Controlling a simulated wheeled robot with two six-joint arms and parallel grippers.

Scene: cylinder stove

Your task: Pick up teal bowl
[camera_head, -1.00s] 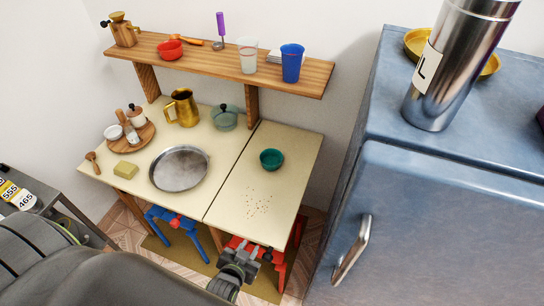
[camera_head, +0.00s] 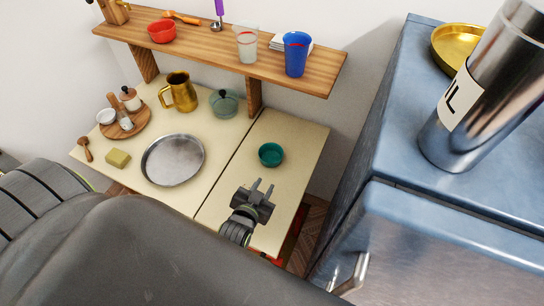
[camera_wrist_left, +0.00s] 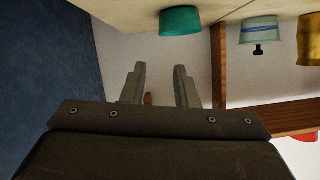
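The teal bowl (camera_head: 271,155) sits upright on the right part of the pale table (camera_head: 232,189). My left gripper (camera_head: 263,187) is over the front of that part, a short way in front of the bowl and apart from it. Its two fingers are spread with nothing between them. In the left wrist view the open fingers (camera_wrist_left: 160,84) point toward the wall, and the bowl (camera_wrist_left: 180,21) shows near the top edge, upside down. My right gripper is in neither view.
A metal pan (camera_head: 173,160) and a gold pitcher (camera_head: 180,92) stand left of the bowl. A glass pot (camera_head: 223,104) stands behind. A wooden shelf (camera_head: 190,47) overhangs the back. A blue fridge (camera_head: 372,195) stands at right.

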